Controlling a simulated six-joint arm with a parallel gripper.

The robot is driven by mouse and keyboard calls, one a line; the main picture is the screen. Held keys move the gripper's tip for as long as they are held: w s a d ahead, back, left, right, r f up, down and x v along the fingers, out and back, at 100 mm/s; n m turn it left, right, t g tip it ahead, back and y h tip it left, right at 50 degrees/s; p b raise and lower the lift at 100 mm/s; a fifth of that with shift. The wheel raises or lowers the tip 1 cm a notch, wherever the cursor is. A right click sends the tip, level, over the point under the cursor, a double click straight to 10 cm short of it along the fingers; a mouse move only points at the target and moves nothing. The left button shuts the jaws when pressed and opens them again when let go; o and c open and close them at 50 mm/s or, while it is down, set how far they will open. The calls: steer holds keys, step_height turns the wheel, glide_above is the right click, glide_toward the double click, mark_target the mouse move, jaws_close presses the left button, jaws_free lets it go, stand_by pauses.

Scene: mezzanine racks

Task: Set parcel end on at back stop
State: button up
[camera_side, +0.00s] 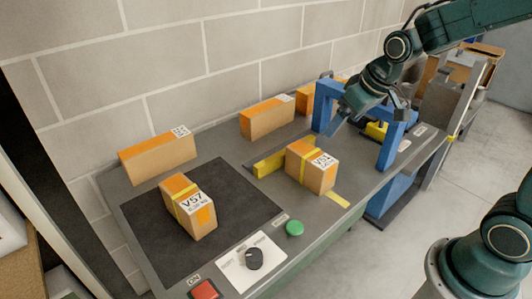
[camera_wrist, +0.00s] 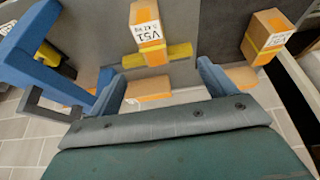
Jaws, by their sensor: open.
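A cardboard parcel marked V51 (camera_side: 312,166) lies on the grey bench, its label facing up. It is beside a low yellow bar (camera_side: 268,164), likely the back stop; I cannot tell if they touch. In the wrist view the V51 parcel (camera_wrist: 149,28) overlaps the yellow bar (camera_wrist: 180,51). A second parcel, marked V57 (camera_side: 189,207), rests on a dark mat (camera_side: 240,193); it also shows in the wrist view (camera_wrist: 266,38). My gripper (camera_side: 336,126) is open and empty, above and behind the V51 parcel, near a blue frame. Its fingers (camera_wrist: 157,68) are spread wide.
A blue frame (camera_side: 391,148) stands over the bench's right end, close to my gripper. Several parcels, including one at the left (camera_side: 157,158) and one mid-wall (camera_side: 267,119), line the wall. A green button (camera_side: 294,228), a dial (camera_side: 254,258) and a red button (camera_side: 204,290) sit along the front edge.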

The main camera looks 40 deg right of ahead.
steer(key=s+a+r, duration=0.1)
steer(key=s+r, duration=0.2)
steer(key=s, duration=0.6)
steer(key=s+a+r, duration=0.2)
steer(key=s+r, duration=0.2)
steer(key=s, duration=0.5)
steer(key=shift+a+t, duration=0.15)
steer(key=shift+t, duration=0.25)
steer(key=shift+r, duration=0.1)
step_height(320, 180, up, 8)
stand_by(0.3)
step_height(320, 180, down, 8)
stand_by(0.5)
stand_by(0.3)
